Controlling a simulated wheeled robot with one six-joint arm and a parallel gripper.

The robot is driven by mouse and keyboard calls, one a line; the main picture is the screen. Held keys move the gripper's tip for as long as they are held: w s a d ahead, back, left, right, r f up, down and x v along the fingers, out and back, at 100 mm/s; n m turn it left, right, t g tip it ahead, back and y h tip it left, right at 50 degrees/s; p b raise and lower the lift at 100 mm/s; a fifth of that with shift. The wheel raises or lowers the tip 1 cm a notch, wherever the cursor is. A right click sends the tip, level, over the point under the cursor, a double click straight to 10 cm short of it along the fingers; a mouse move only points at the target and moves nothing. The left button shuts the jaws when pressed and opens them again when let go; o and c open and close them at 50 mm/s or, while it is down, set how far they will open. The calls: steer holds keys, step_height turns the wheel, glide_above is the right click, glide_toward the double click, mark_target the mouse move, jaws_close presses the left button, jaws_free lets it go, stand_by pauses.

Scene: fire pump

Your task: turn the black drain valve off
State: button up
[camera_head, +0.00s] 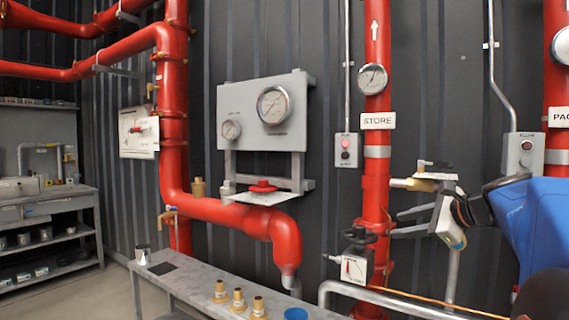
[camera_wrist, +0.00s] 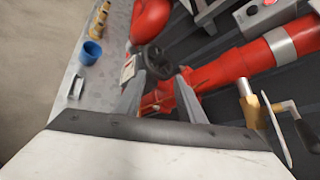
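A black handwheel (camera_head: 359,236) sits on a valve beside the red vertical pipe marked STORE, above a small white and red plate (camera_head: 354,268). In the wrist view the black wheel (camera_wrist: 155,62) lies just beyond my fingertips, roughly between them in the picture. My gripper (camera_head: 396,224) is to the right of the wheel in the head view, its grey fingers pointing left towards it. In the wrist view my gripper (camera_wrist: 159,80) has its two fingers apart with nothing held between them. I cannot tell how far the wheel is turned.
A brass valve (camera_head: 422,185) with a black-ended handle sticks out just above my gripper. The red vertical pipe (camera_head: 376,190) stands close to the fingers. A grey bench (camera_head: 195,285) holds brass fittings (camera_head: 239,300) and a blue cup (camera_head: 296,314). A metal rail (camera_head: 380,298) runs below.

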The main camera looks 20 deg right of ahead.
steer(key=s+d+r+m+t+h, duration=0.1)
steer(key=d+r+m+t+h, duration=0.15)
steer(key=d+r+m, duration=0.5)
steer(key=m+t+h, duration=0.2)
steer(key=t, duration=0.1)
glide_toward(432, 163)
steer(key=w, duration=0.3)
steer(key=w+d, duration=0.1)
steer(key=w, duration=0.6)
steer(key=shift+w+d, duration=0.2)
steer(key=shift+w, duration=0.05)
jaws_close()
